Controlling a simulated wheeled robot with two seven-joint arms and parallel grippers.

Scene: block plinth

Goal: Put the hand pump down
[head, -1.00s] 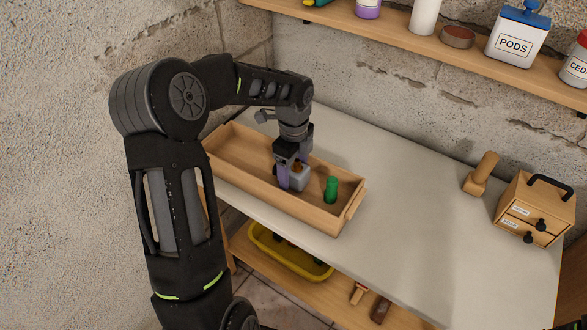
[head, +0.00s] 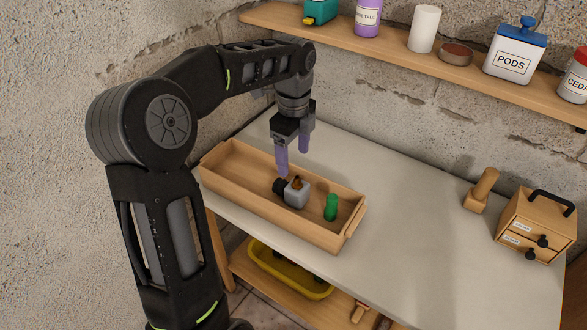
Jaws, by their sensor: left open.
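A small grey object with a black end and a brown-orange tip (head: 296,193), which I take to be the hand pump, lies in the wooden tray (head: 235,188) on the pale worktop. My left gripper (head: 293,163) is above it, pointing down, with its two purple fingers apart and nothing between them. The fingertips are clear of the grey object. A green cylinder-like object (head: 331,207) stands in the same tray, to the right of the grey one. My right gripper is not in view.
The worktop (head: 400,210) right of the tray is mostly clear. A wooden block tool (head: 482,190) and a small drawer box (head: 535,225) stand at its right end. A shelf (head: 400,55) with containers runs along the wall behind. A yellow bin (head: 290,275) is below.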

